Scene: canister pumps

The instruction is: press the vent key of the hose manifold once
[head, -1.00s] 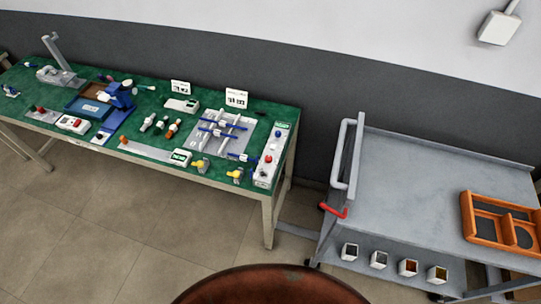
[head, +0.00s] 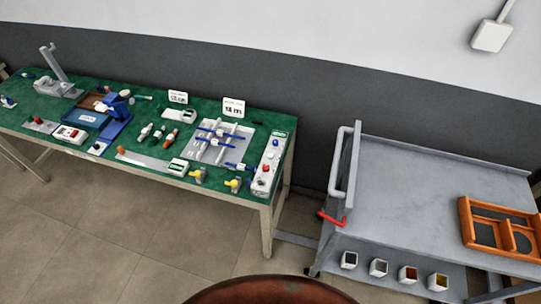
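The hose manifold, as far as I can tell, is the grey plate with white pipes and blue levers (head: 222,142) near the right end of the green table. Beside it, along the table's right edge, stands a long pale control box (head: 268,166) with a green display, a blue knob or key and red and white buttons. I cannot read any labels, so I cannot tell which is the vent key. Neither of my grippers is in view.
The green-topped table (head: 60,109) also holds yellow-handled valves (head: 233,184), a blue tray (head: 86,118) and small devices. A grey cart (head: 410,190) with an orange tray (head: 466,224) stands at right. A reddish-brown round surface (head: 270,290) shows at the bottom.

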